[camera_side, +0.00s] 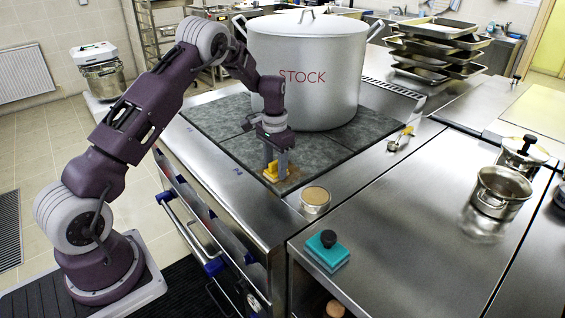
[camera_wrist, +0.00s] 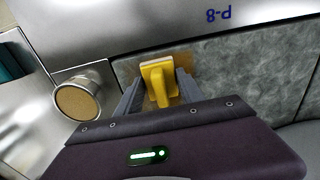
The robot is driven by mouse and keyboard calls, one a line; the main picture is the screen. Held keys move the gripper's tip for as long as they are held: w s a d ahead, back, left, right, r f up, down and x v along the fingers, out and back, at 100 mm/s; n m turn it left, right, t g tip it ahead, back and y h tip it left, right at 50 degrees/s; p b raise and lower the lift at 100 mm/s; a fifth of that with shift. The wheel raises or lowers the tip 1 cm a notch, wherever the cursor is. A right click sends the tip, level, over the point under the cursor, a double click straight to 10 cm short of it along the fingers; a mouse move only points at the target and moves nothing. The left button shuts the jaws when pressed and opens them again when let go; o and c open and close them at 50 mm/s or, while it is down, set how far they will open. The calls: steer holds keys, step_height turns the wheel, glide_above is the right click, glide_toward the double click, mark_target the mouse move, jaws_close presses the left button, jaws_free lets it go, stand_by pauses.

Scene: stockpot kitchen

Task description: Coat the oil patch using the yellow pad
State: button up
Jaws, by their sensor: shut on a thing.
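My gripper (camera_side: 277,166) is shut on the yellow pad (camera_side: 268,172) by its upright yellow handle, at the near corner of the grey stone-like cooktop. In the wrist view the yellow pad (camera_wrist: 160,80) sits between the two fingers of my gripper (camera_wrist: 160,88). The brownish oil patch (camera_side: 289,181) shows beside the pad on the grey surface. It also shows in the wrist view (camera_wrist: 183,62) next to the pad, which covers part of it. The pad appears to be on or very close to the surface; I cannot tell if they touch.
The large stockpot (camera_side: 305,70) stands on the cooktop just behind my gripper. A small round tin with a tan top (camera_side: 315,200) stands close to the right. A teal pad with a black knob (camera_side: 327,250) lies on the steel counter, and a lidless pot (camera_side: 501,192) is at right.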

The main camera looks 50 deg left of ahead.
mark_target(263, 176)
steer(key=shift+s, duration=1.6)
steer(key=shift+s+a, duration=0.15)
steer(key=shift+s, duration=0.05)
steer(key=shift+a, duration=0.8)
steer(key=shift+w+a, duration=0.15)
steer(key=shift+w, duration=0.15)
steer(key=shift+w+r, duration=0.15)
steer(key=shift+w, duration=0.8)
steer(key=shift+w+r, duration=0.15)
steer(key=shift+w, duration=0.8)
steer(key=shift+w+r, duration=0.25)
steer(key=shift+w, duration=0.7)
steer(key=shift+w+r, duration=0.2)
steer(key=shift+w, duration=2.25)
steer(key=shift+w+r, duration=0.15)
step_height(263, 176, up, 6)
steer(key=shift+r, duration=0.15)
